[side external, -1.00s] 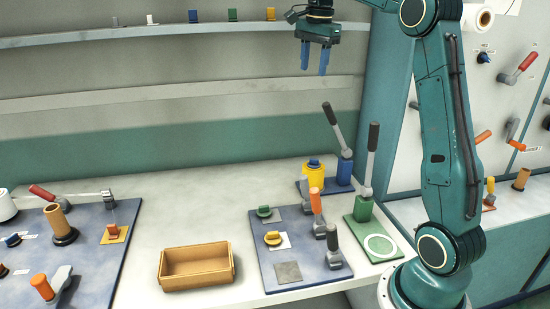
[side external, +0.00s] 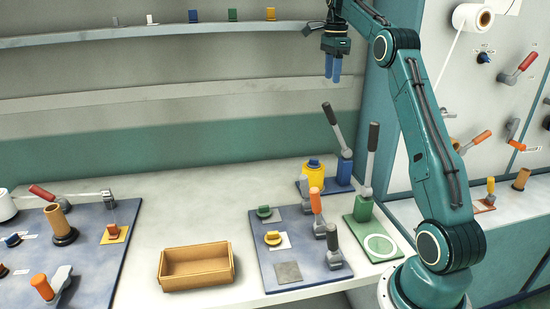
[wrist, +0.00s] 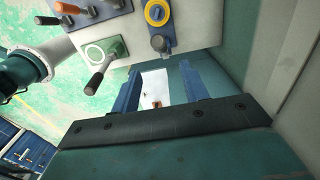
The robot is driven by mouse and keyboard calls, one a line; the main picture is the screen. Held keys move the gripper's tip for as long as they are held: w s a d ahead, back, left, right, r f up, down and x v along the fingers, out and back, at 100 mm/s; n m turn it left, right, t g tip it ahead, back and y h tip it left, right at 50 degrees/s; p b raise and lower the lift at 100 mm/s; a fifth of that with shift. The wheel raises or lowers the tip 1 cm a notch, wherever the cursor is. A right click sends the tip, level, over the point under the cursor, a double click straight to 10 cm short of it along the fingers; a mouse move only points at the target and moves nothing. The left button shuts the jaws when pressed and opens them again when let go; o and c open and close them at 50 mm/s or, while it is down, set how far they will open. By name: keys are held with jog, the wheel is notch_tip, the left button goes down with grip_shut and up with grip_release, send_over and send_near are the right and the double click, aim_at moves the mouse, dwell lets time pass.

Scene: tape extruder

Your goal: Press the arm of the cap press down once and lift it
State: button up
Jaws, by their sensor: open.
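The likely cap press is the blue stand (side external: 345,170) at the back of the bench, with a raised grey arm and black handle (side external: 330,113). A yellow container (side external: 313,178) with a blue cap (side external: 314,163) stands beside it on the same blue plate. In the wrist view the yellow container (wrist: 157,13) shows at the top; the press arm is not clear there. My gripper (side external: 333,77) hangs high above the press, fingers pointing down, open and empty, touching nothing. Its blue fingers also show in the wrist view (wrist: 161,70).
A green press (side external: 363,208) with its own raised black-handled lever stands close by on the right. A blue board (side external: 295,268) with orange and grey levers lies in front. A wooden box (side external: 197,267) sits to the left. A wall shelf (side external: 180,35) runs behind.

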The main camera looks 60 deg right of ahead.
aim_at(330, 105)
jog(key=shift+f, duration=6.8)
grip_shut()
